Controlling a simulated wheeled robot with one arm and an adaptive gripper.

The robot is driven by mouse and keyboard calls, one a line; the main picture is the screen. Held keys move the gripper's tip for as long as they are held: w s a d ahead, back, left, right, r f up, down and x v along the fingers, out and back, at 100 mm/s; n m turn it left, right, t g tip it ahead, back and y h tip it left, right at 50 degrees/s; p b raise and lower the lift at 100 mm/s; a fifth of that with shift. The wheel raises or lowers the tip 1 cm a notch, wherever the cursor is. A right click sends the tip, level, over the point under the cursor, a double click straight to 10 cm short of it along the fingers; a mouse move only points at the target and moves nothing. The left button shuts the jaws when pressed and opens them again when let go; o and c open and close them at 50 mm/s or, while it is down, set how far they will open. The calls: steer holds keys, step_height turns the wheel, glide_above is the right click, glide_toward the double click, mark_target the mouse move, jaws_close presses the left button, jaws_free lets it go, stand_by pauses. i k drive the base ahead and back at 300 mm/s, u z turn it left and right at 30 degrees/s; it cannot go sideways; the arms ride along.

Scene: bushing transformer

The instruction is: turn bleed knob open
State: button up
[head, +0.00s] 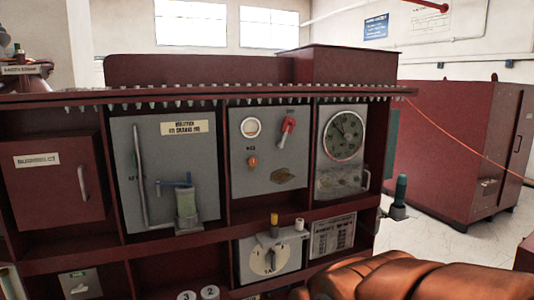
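The bleed knob cannot be picked out for certain. At the far upper left, a small label (20,70) on the cabinet top has blurred text that may begin with "BLEED". A fitting (18,50) stands just behind it, partly cut off by the left edge. On the middle grey panel (265,185) are a red lever (288,126), tilted, and a small orange knob (252,162) below a round gauge. My gripper is not in view; only an orange-brown part, which seems to be my arm, shows at the bottom right.
The dark red cabinet (110,92) fills the left and middle, with a jutting bolted top edge. A dial (343,137), a rotary switch (270,259) and a sight-glass unit (187,205) sit on its front. Another red cabinet (455,145) stands right, with open floor (425,240) between.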

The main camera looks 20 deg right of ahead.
mark_target(252, 161)
steer(key=u, duration=0.5)
steer(key=k, duration=0.55)
steer(key=u, duration=0.85)
steer(key=i, duration=0.9)
steer(key=z, duration=0.7)
